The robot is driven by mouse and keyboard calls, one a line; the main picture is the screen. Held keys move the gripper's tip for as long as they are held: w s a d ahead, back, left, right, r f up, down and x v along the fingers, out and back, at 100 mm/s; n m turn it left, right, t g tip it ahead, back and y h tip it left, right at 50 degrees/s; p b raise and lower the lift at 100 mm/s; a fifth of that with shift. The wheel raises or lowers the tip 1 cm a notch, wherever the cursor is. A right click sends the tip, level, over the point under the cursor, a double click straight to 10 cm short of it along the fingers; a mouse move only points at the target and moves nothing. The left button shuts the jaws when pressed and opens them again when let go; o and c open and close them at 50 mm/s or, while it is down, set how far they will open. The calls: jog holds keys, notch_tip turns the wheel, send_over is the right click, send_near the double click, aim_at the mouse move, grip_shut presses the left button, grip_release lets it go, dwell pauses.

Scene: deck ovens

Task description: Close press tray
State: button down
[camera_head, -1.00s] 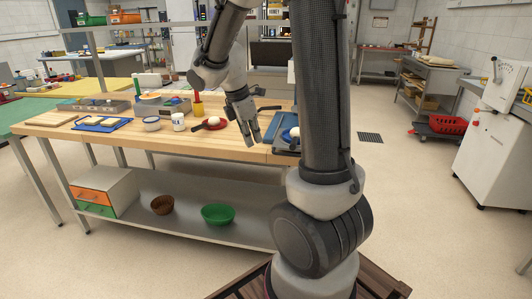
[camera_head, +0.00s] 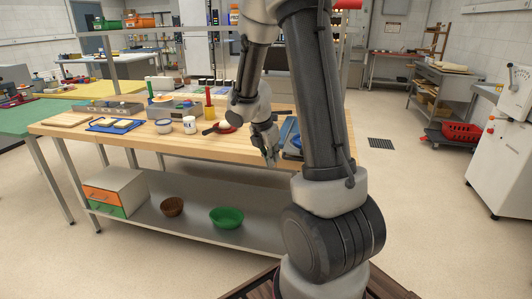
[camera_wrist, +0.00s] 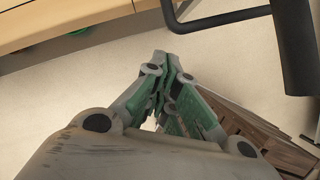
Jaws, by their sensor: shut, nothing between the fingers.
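My gripper (camera_head: 270,160) is in front of the wooden bench (camera_head: 190,144), near its right end. In the wrist view its fingers (camera_wrist: 167,62) are together and empty, above the pale floor. A blue item (camera_head: 290,136) with a dark handle lies at that end of the bench, partly behind my arm; I cannot tell whether it is the press tray. In the wrist view, a bent dark bar (camera_wrist: 215,20) and a thick dark cylinder (camera_wrist: 294,45) are beyond the fingertips, apart from them. How far the tray is open cannot be seen.
The bench holds a blue mat (camera_head: 114,126), a white cup (camera_head: 189,125) and a red dish (camera_head: 226,128). Its lower shelf carries a drawer box (camera_head: 114,192) and a green bowl (camera_head: 227,217). Floor is clear to the right, before the white machine (camera_head: 497,170).

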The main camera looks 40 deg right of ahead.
jog(key=shift+w+d+f, duration=0.15)
jog(key=shift+d, duration=0.8)
jog(key=w+d, duration=0.5)
jog(key=d, duration=0.1)
jog(key=shift+w+d, duration=0.4)
